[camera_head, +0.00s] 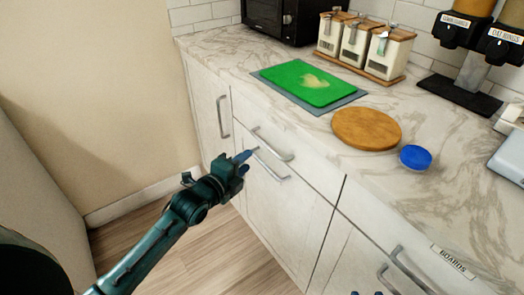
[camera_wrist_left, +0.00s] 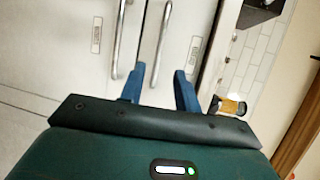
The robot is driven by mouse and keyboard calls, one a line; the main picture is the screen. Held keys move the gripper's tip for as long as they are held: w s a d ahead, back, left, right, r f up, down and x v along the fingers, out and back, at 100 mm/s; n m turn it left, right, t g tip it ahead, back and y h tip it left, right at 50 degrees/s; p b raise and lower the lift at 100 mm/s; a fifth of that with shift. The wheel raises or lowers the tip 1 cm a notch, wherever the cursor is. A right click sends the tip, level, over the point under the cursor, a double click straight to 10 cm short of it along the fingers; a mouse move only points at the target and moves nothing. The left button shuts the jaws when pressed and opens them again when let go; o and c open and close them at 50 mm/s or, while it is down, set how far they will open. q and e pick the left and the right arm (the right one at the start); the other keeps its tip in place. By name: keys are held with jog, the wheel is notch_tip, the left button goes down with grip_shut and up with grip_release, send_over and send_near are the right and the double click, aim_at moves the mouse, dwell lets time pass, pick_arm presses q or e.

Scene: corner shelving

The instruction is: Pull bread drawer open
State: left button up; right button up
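The upper drawer front (camera_head: 310,162) under the counter is shut and has a bar handle (camera_head: 272,144). A lower front (camera_head: 285,215) has a similar handle (camera_head: 270,165). No bread label is readable. My left gripper (camera_head: 244,157) is at the left ends of these handles, empty. In the left wrist view, the gripper (camera_wrist_left: 160,88) has its blue fingers apart. The upper handle (camera_wrist_left: 158,50) runs down toward the gap between them; the lower handle (camera_wrist_left: 122,40) is left of it. Contact cannot be told. My right gripper (camera_head: 367,293) shows only two separated blue tips at the bottom edge.
A drawer labelled BOARDS (camera_head: 454,262) is at the right. The marble counter (camera_head: 440,150) bears a green board (camera_head: 305,80), a round wooden board (camera_head: 366,128), a blue lid (camera_head: 415,157) and canisters (camera_head: 350,42). Wooden floor (camera_head: 200,255) before the cabinet is clear.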

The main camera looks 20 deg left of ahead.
aim_at(265, 146)
pick_arm(q)
jog(key=b+x, duration=0.1)
jog(key=x, duration=0.8)
jog(key=shift+w+d+f, duration=0.1)
jog(key=shift+w, duration=0.05)
jog(key=shift+c, duration=0.3)
grip_shut()
